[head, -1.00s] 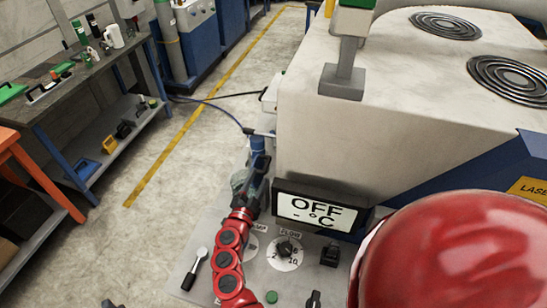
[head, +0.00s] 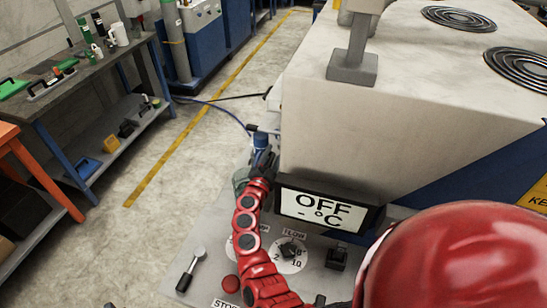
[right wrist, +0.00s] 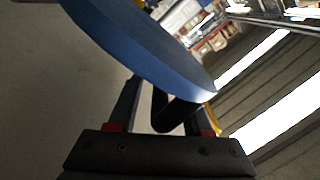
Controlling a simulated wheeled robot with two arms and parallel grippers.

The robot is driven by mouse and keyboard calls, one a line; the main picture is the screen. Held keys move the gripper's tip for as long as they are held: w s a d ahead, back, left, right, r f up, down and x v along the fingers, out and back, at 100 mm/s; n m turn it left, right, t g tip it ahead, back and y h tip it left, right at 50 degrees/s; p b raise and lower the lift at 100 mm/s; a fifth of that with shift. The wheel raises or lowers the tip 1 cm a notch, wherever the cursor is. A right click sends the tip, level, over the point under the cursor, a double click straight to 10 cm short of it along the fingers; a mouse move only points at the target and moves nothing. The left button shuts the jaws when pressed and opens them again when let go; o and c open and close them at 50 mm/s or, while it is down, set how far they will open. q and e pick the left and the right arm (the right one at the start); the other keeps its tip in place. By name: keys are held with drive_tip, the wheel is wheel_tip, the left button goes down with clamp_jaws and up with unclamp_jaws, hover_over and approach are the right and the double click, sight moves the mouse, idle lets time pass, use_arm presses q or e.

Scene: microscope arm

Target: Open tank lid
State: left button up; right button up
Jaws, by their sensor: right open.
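A blue round lid (right wrist: 140,45) fills the upper part of the right wrist view, seen edge-on and close. A short black handle (right wrist: 176,113) sticks out from it, between the two fingers of my right gripper (right wrist: 168,100). The fingers are apart; I cannot tell whether either touches the handle. In the head view the right gripper (head: 263,161) is at the end of the red arm, beside a small blue part (head: 260,141) that looks like the lid. A greenish glass-like vessel (head: 240,180) shows partly behind the gripper. My left gripper is out of view.
A large pale machine block (head: 380,140) stands right of the gripper, with a display reading OFF (head: 322,207) below. The panel holds a dial (head: 288,251), a black-handled lever (head: 190,268) and a red button (head: 231,283). Open floor lies left, towards a workbench (head: 70,80).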

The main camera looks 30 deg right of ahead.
drive_tip(key=shift+w+d, duration=0.2)
drive_tip(key=shift+d, duration=0.15)
clamp_jaws()
drive_tip(key=shift+a+f, duration=0.15)
drive_tip(key=shift+f, duration=0.1)
idle(1.0)
